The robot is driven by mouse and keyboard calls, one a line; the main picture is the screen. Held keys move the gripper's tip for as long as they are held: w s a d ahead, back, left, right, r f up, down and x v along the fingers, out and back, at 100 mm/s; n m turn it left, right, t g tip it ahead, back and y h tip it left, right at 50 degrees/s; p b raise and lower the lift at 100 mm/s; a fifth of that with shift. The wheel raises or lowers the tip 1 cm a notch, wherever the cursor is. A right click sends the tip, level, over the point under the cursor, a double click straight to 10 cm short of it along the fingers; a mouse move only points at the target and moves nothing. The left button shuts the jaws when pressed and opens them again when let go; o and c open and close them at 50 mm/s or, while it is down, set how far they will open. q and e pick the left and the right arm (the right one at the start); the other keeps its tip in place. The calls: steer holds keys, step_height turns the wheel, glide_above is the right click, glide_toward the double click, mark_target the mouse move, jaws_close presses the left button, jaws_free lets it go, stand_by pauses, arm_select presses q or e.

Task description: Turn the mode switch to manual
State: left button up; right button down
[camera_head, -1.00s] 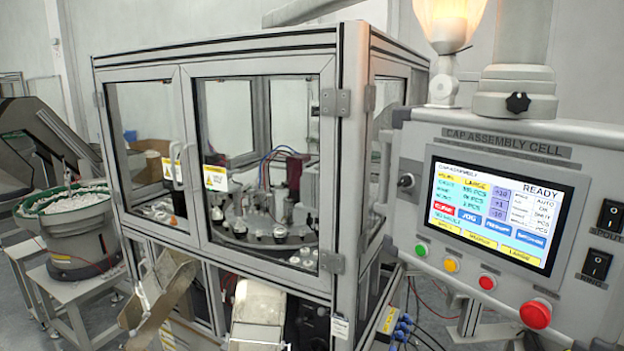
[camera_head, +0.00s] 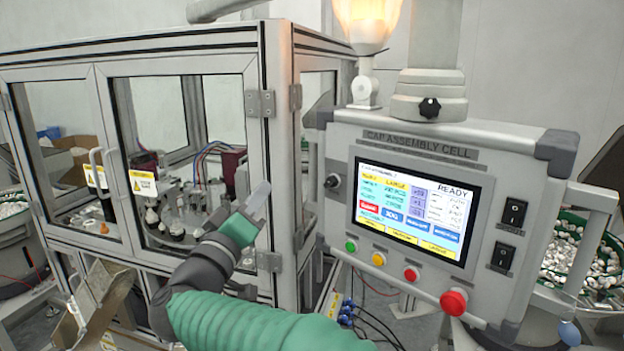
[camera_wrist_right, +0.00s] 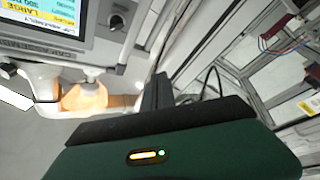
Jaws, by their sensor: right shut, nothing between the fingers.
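The small round mode switch (camera_head: 335,181) is on the control panel (camera_head: 345,140), left of the screen. Its setting is too small to read. In the right wrist view a small round knob, apparently the same switch (camera_wrist_right: 117,21), shows beside the screen at the upper left. My right gripper (camera_head: 263,188) is shut and empty. In the head view it is left of the switch and appears clear of the panel, in front of the machine enclosure's corner. My left gripper is not in view.
The screen (camera_head: 412,208) reads READY. Below it are green, yellow and red buttons, with a big red button (camera_head: 453,302) at lower right. The glazed enclosure (camera_head: 280,160) stands left of the panel; a lamp (camera_head: 366,25) rises above.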

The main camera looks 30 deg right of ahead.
mark_target(332, 182)
steer(key=d+g+p, duration=0.1)
steer(key=d, duration=0.2)
steer(key=d+m+g+h+p, duration=0.1)
steer(key=d, duration=0.3)
steer(key=d+r+g+p, duration=0.1)
steer(key=d+p, duration=0.1)
steer(key=d, duration=0.2)
steer(key=shift+s+d+g+h, duration=0.1)
steer(key=shift+s+g+h, duration=0.2)
steer(key=shift+s+g, duration=0.1)
steer(key=shift+s+f, duration=0.3)
steer(key=shift+f, duration=0.05)
steer(key=shift+a, duration=0.3)
